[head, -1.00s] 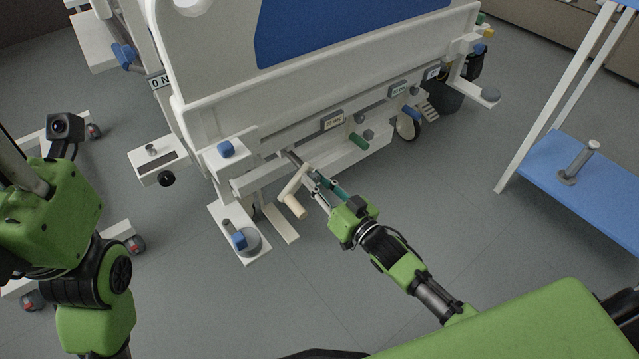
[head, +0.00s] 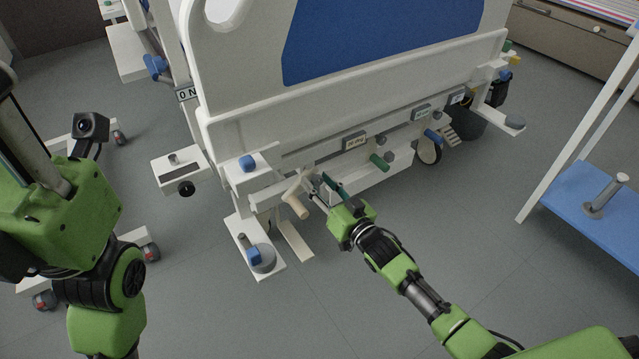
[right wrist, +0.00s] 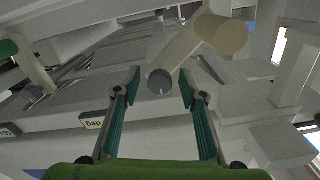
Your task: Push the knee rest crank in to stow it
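A crank with a cream handle (head: 296,206) sticks out low at the near end of the bed's end panel, close to the bed frame. Its handle also shows in the right wrist view (right wrist: 222,34), at top right. My right gripper (head: 319,184) is at this crank, with its fingers pointing at the bed. In the right wrist view the two fingers (right wrist: 157,84) are apart, and the crank's round grey hub end (right wrist: 160,82) shows between their tips. I cannot tell whether they touch it. My left gripper is out of view; only the left arm shows.
A green-handled crank (head: 380,161) and a blue-handled crank (head: 432,137) stand farther along the same panel. Small label plates (head: 354,141) sit above; their text is hard to read. A bed foot (head: 262,262) juts out at left. A blue-shelved cart (head: 590,200) stands right.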

